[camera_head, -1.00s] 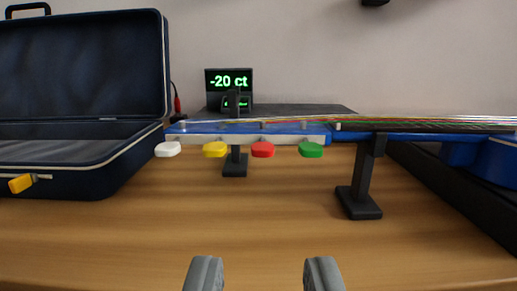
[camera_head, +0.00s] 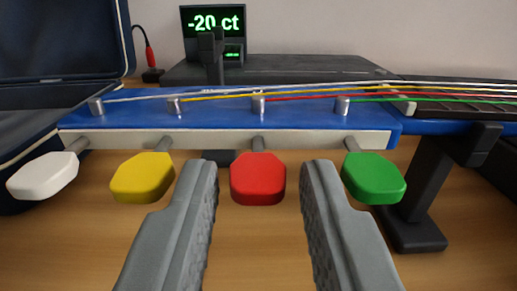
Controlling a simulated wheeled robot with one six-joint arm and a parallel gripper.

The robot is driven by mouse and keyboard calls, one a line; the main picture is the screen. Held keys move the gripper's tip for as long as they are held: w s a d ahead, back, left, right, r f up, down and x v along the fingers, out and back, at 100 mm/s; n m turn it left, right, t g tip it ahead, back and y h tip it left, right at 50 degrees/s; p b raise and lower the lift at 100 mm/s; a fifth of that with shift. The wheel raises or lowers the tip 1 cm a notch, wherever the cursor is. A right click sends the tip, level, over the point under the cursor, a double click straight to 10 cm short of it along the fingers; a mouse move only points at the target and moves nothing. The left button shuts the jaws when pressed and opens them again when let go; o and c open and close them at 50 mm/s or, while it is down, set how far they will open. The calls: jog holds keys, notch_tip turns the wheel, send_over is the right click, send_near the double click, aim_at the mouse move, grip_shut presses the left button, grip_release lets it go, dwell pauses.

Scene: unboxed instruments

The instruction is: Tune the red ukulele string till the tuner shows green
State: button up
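The blue ukulele headstock (camera_head: 215,121) lies level across the view, with white, yellow, red and green tuning pegs along its near side. The red peg (camera_head: 258,179) stands between the fingertips of my gripper (camera_head: 259,172). The gripper is open, with a gap on each side of the red peg. The red string (camera_head: 330,97) runs right from its metal post (camera_head: 259,104). The tuner (camera_head: 213,34) behind the headstock reads "-20 ct" in green digits; a dark clip stand partly covers its lower part.
The yellow peg (camera_head: 142,178) is close left of my left finger and the green peg (camera_head: 374,178) close right of my right finger. The white peg (camera_head: 43,176) is farther left. A black stand (camera_head: 420,200) supports the neck at right. An open dark case (camera_head: 60,40) is at left.

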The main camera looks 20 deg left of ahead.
jog(key=shift+w+a, duration=0.15)
jog(key=shift+w, duration=0.15)
jog(key=shift+c, duration=0.2)
grip_shut()
jog(key=n, duration=0.6)
jog(key=shift+n, duration=0.3)
jog(key=n, duration=0.6)
jog(key=shift+n, duration=0.4)
